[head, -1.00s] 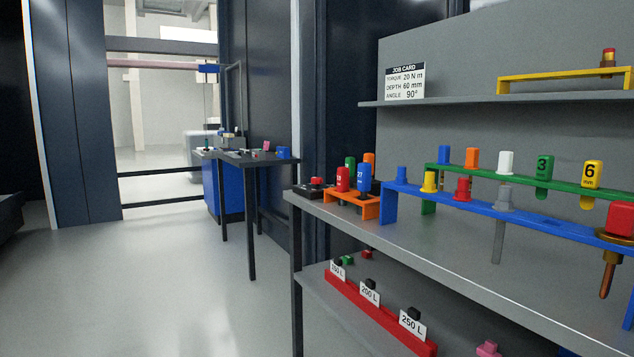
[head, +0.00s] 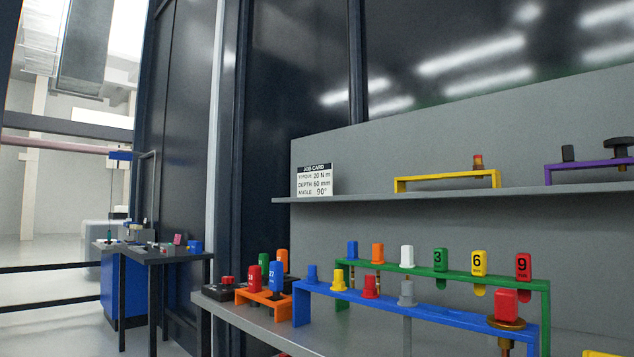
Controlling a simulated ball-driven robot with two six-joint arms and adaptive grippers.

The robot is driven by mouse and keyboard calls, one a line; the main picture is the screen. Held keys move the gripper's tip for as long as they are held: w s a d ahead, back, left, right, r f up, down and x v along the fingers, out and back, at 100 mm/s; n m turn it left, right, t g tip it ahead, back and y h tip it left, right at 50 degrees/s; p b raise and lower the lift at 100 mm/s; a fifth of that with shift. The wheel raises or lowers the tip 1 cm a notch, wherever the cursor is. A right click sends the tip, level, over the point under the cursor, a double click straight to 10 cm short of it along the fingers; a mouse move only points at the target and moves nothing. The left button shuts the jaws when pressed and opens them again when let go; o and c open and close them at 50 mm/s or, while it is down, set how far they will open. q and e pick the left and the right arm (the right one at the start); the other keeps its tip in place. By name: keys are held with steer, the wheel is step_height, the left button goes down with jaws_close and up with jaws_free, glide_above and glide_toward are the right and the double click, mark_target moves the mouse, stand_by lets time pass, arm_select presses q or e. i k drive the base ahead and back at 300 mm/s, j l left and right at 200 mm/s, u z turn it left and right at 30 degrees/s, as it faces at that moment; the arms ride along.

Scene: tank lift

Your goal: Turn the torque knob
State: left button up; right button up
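No part is plainly marked as the torque knob. A white job card (head: 314,180) on the upper shelf reads torque 20 N m, depth 60 mm, angle 90°. At the left end of the lower shelf sits a small dark box with a red top (head: 226,284); I cannot tell whether it is a knob. A black round-topped knob-like part (head: 619,148) stands in a purple rack at the far right, cut by the picture edge. Neither of my grippers is in view.
A blue rack (head: 420,316), a green rack (head: 445,275) and an orange rack (head: 264,297) hold several coloured pieces on the lower shelf. A yellow rack (head: 447,181) stands on the upper shelf. A dark side table (head: 165,257) is at the left; pale floor shows there.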

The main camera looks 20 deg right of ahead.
mark_target(228, 280)
steer(key=i+l+u, duration=0.2)
steer(key=i, duration=0.3)
steer(key=i+l+u, duration=0.2)
steer(key=i, duration=0.3)
steer(key=j, duration=0.1)
